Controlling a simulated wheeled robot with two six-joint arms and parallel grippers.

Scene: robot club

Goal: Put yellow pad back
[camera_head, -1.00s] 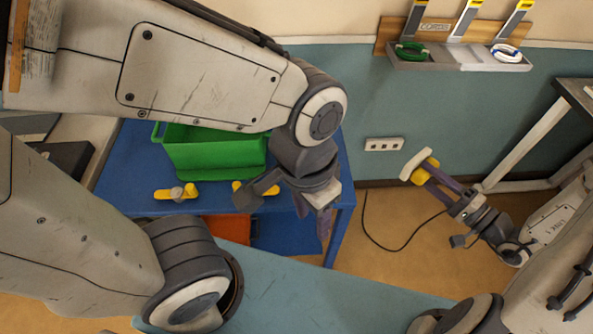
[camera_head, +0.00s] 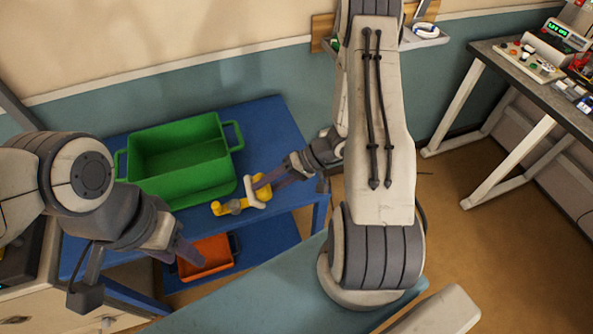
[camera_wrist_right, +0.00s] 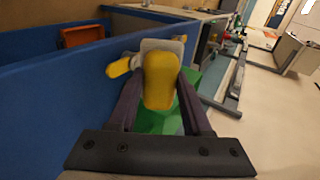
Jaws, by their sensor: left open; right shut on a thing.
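The yellow pad (camera_wrist_right: 160,80) is between the fingers of my right gripper (camera_head: 262,184), which is shut on it. A pale bar (camera_wrist_right: 163,45) sits at the pad's far end. In the head view the pad is low over the front right of the blue table; I cannot tell whether it touches. Another yellow piece (camera_head: 229,207) with a grey knob lies just left of it near the table's front edge, and also shows in the right wrist view (camera_wrist_right: 118,67). My left gripper (camera_head: 184,251) is open and empty in front of the table, at the lower left.
A green bin (camera_head: 200,192) stands on the blue table (camera_head: 270,118), behind the yellow pieces. An orange bin (camera_head: 207,256) is on the lower shelf. A workbench (camera_head: 500,62) with equipment stands at the right. Open floor lies between table and workbench.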

